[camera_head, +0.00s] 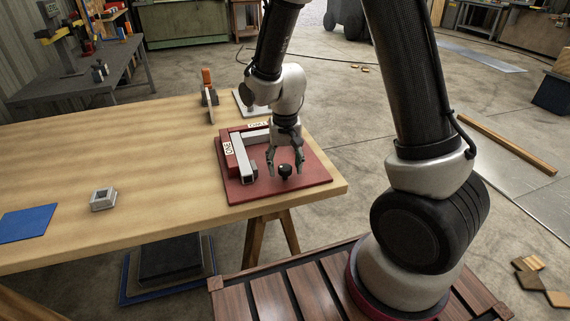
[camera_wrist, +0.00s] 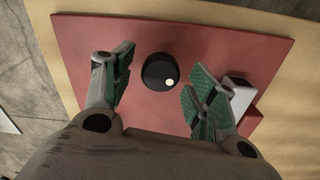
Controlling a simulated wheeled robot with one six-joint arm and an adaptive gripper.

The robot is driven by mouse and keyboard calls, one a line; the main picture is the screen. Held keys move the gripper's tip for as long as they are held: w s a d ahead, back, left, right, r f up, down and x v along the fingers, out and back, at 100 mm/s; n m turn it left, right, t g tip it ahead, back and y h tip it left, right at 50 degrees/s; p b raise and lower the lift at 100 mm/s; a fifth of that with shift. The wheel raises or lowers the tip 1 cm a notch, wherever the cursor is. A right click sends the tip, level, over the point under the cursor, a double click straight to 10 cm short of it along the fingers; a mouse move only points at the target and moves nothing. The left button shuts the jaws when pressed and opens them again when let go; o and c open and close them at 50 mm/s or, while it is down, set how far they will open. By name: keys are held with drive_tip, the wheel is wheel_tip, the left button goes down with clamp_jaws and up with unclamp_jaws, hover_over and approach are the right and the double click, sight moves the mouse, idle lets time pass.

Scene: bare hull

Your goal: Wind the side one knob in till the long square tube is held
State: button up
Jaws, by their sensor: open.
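A red clamping fixture (camera_head: 315,178) lies on the table's near right corner. A pale square tube (camera_head: 243,158) lies along its left side, beside the wall labelled ONE (camera_head: 229,149). A second pale piece (camera_head: 257,137) runs along the back; their joint is too small to judge. A round black knob (camera_head: 285,170) stands on the front part of the red plate. My gripper (camera_head: 285,175) is open above the plate, with the knob between its fingers. In the wrist view the green-padded fingers stand apart either side of the knob (camera_wrist: 160,72), with gaps visible.
A pale end (camera_wrist: 241,94) shows close behind the right finger in the wrist view. A small grey block (camera_head: 103,199) and a blue mat (camera_head: 27,223) lie on the table's left. An upright item with an orange top (camera_head: 207,80) stands at the back edge. The table middle (camera_head: 160,150) is clear.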

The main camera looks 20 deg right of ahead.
sight(285, 167)
drive_tip(key=shift+f, duration=0.1)
drive_tip(key=c, duration=1)
drive_tip(key=shift+m, duration=0.6)
drive_tip(key=shift+c, duration=0.2)
drive_tip(key=o, duration=1)
drive_tip(key=shift+o, duration=0.2)
wheel_tip(285, 167, up, 12)
